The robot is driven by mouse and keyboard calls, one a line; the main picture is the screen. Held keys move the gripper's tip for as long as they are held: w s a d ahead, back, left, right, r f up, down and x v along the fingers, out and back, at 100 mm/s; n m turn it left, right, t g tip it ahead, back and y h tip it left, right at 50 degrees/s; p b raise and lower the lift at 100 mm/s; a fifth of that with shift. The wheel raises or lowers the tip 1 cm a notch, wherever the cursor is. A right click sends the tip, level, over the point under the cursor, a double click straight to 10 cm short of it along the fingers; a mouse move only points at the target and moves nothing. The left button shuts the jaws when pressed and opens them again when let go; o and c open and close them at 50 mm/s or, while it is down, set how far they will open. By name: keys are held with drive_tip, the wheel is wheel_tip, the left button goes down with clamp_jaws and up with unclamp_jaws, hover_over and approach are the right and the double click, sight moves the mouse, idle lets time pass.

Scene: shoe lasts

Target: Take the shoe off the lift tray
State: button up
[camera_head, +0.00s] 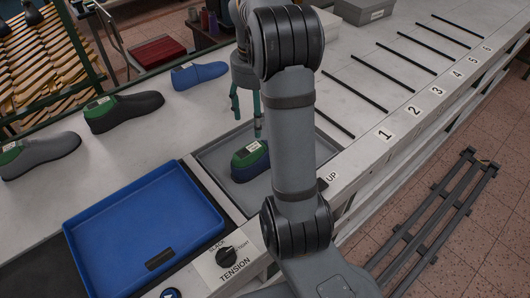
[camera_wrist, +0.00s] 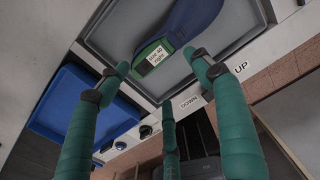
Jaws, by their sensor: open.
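A dark blue shoe (camera_head: 250,168) with a green heel and a white label lies on the grey lift tray (camera_head: 216,154), partly hidden by my arm. In the wrist view the shoe (camera_wrist: 185,28) sits on the tray with its labelled green heel toward my fingers. My gripper (camera_head: 246,108) has green fingers spread open above the far part of the tray, beside the shoe in the picture. The open fingers also show in the wrist view (camera_wrist: 166,85), with nothing between them. Whether any finger touches the shoe is not clear.
Grey (camera_head: 40,154), black (camera_head: 123,111) and blue (camera_head: 199,74) shoes stand on the bench behind. Numbered slots (camera_head: 410,110) divided by black bars lie right. A tension knob (camera_head: 226,257) is in front.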

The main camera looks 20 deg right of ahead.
sight(255, 146)
wheel_tip(255, 146, down, 4)
drive_tip(key=shift+s+a+r, duration=0.1)
drive_tip(key=shift+a, duration=0.05)
drive_tip(key=shift+f+p, duration=0.6)
drive_tip(key=shift+f, duration=2.45)
drive_tip(key=shift+c, duration=1)
clamp_jaws()
